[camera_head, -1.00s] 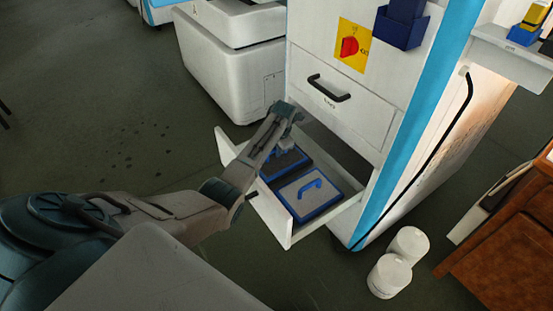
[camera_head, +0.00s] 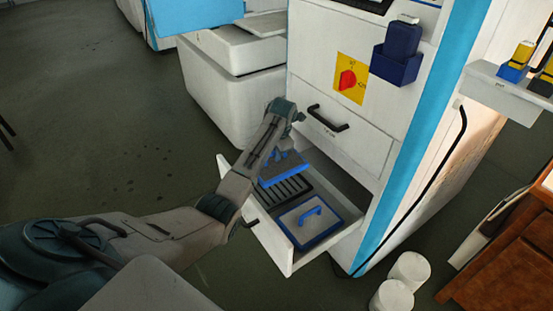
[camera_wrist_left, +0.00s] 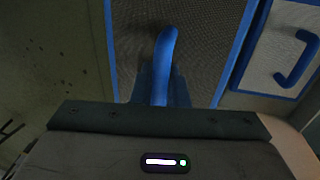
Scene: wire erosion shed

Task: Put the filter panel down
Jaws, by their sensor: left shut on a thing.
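My left gripper (camera_head: 283,153) is shut on the blue handle (camera_wrist_left: 165,55) of a filter panel (camera_head: 284,170) with a blue frame and dark grey mesh. The mesh also shows in the left wrist view (camera_wrist_left: 205,35). The panel is raised above the rear-left part of the open white drawer (camera_head: 271,235), over a dark slotted bed (camera_head: 291,190). A second, paler panel (camera_head: 300,231) with a blue frame and handle lies in the drawer to the right; it also shows in the left wrist view (camera_wrist_left: 268,55). My right gripper is not in view.
The drawer comes out of a white machine cabinet (camera_head: 350,148) with a black handle and a red switch (camera_head: 347,80). White rolls (camera_head: 408,270) stand on the floor to the right. A wooden cabinet (camera_head: 510,255) stands farther right. The floor at left is clear.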

